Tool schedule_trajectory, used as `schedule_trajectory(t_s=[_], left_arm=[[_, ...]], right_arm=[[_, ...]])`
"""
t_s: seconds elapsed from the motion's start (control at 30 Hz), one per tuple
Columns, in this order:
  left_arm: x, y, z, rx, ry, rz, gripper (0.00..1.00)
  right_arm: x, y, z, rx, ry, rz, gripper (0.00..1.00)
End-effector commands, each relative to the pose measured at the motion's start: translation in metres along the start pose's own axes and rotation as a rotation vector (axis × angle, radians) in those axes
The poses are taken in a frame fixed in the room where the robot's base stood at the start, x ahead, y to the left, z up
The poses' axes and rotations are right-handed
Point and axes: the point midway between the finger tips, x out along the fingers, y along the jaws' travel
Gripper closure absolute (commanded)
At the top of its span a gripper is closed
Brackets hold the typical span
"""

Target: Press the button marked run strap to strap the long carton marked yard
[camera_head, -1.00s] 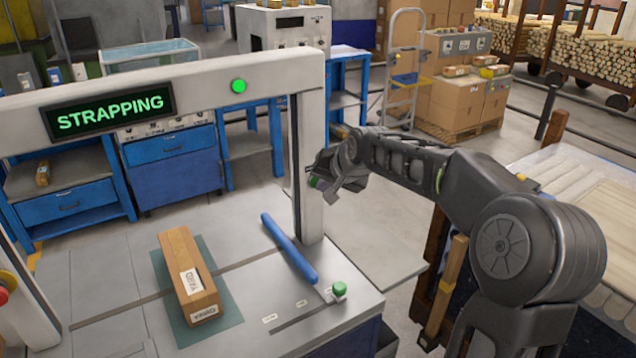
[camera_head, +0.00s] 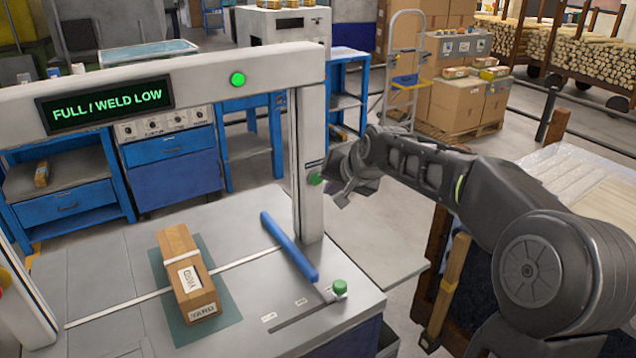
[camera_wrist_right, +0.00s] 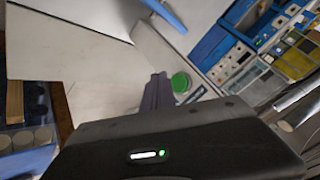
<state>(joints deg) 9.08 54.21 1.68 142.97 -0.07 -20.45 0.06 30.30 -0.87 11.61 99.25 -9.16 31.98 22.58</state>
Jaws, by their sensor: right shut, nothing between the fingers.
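The long carton (camera_head: 178,243) lies on a dark green mat (camera_head: 228,303) on the strapping table, with white labels on its top and near end. The near label seems to read yard but is small. A white line of strap (camera_head: 110,309) runs across the table to both sides of the carton. The machine's display (camera_head: 107,107) reads FULL / WELD LOW. A green button (camera_head: 314,179) sits on the right post; its marking is unreadable. My right gripper (camera_head: 346,190) is shut and empty, just right of this button. The wrist view shows its fingers (camera_wrist_right: 157,92) beside the green button (camera_wrist_right: 180,82). My left gripper is out of view.
A blue bar (camera_head: 289,247) lies along the table's right part. A green knob (camera_head: 340,287) stands near a slot at the table's front right. A green lamp (camera_head: 237,79) is lit on the crossbeam. Blue benches stand behind.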

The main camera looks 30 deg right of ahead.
Motion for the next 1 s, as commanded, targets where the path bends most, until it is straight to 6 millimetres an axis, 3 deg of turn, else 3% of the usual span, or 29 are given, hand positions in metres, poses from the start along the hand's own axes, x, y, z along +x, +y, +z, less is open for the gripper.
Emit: schedule_trajectory(t_s=[0.33, 1.0], left_arm=[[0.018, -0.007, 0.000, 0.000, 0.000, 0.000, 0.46], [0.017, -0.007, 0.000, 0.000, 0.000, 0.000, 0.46]], right_arm=[[-0.020, 0.016, 0.016, 0.000, 0.001, 0.000, 1.00], [-0.022, 0.016, 0.017, 0.000, 0.000, 0.000, 1.00]])
